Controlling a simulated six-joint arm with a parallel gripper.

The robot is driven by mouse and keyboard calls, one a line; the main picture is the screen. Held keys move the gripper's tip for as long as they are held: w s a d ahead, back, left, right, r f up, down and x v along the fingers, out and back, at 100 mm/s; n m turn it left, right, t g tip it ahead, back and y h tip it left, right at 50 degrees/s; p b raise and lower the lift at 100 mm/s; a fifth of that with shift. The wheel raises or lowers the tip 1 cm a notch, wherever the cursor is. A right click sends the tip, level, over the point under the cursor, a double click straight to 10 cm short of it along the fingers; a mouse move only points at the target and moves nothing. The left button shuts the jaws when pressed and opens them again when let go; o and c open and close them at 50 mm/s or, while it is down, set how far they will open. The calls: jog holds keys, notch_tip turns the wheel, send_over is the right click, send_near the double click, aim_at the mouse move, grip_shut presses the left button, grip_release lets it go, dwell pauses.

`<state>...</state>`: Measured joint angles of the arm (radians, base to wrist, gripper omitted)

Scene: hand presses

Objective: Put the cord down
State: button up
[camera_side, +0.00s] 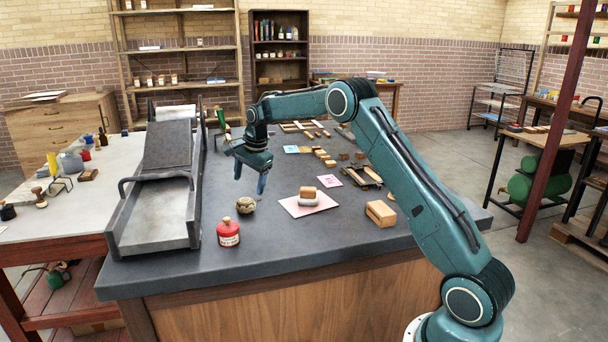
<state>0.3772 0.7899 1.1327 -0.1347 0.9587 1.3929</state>
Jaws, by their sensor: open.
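A small tan-brown ball (246,205), which looks like the wound cord, rests on the dark bench top (330,247). It sits right of the long metal press bed and behind the red pot. My gripper (250,183) points down just above and behind the ball in the picture. Its two blue-grey fingers are spread apart and nothing shows between them. The ball appears apart from the fingertips. The exact gap in depth is hard to tell from this one view.
A red pot (228,233) stands near the bench's front. A pink sheet (294,209) with a wood-topped block (307,193) lies to the right, near another wooden block (380,213). The metal press (165,210) borders the left. Dark bench top is clear at front right.

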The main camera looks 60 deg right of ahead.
jog(key=shift+v, duration=1.9)
jog(key=s+a+r+n+t, duration=0.1)
jog(key=s+a+r+n, duration=0.4)
jog(key=s+a+r, duration=0.3)
jog(key=s+a+r+n, duration=0.4)
jog(key=s+a+r, duration=0.2)
jog(key=s, duration=0.4)
jog(key=s+a+f+n, duration=0.2)
jog(key=s+n, duration=0.1)
jog(key=s, duration=0.4)
jog(key=s+a+f+n+t, duration=0.1)
jog(key=s+a+n, duration=0.1)
jog(key=s, duration=0.6)
jog(key=s+a+f+n, duration=0.2)
jog(key=s+n, duration=0.3)
jog(key=s, duration=0.3)
jog(key=shift+a+f+t, duration=0.3)
jog(key=shift+a+f, duration=0.05)
jog(key=shift+a, duration=0.2)
